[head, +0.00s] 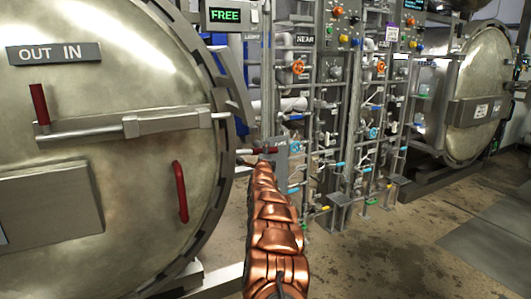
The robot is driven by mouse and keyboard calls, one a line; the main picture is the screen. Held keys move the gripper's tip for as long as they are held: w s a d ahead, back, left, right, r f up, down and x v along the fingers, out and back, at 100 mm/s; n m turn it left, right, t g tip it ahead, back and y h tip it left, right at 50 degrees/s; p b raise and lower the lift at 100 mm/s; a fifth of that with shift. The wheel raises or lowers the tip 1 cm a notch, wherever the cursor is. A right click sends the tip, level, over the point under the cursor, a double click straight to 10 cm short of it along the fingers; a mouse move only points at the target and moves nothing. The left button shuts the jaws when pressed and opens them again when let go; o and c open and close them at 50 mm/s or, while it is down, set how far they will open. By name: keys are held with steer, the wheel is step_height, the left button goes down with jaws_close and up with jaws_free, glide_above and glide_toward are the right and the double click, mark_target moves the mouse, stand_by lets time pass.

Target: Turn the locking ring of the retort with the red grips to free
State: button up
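The near retort's round metal door (110,130) fills the left of the head view and looks closed. An upright red grip (39,104) stands at the door's left on a bar, and a red handle (180,192) sits lower right on the door. The dark locking ring (222,92) runs around the door's right edge.
A display (223,15) above the ring reads FREE in green. Pipe and valve panels (320,110) stand close on the right of my arm. A second retort door (478,95) is at the far right. The floor (400,255) at the lower right is clear.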

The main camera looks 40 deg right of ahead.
steer(key=r+v, duration=0.1)
steer(key=v, duration=0.6)
steer(key=shift+s+a+f, duration=0.15)
steer(key=shift+s+f, duration=0.1)
steer(key=shift+f, duration=0.2)
stand_by(0.4)
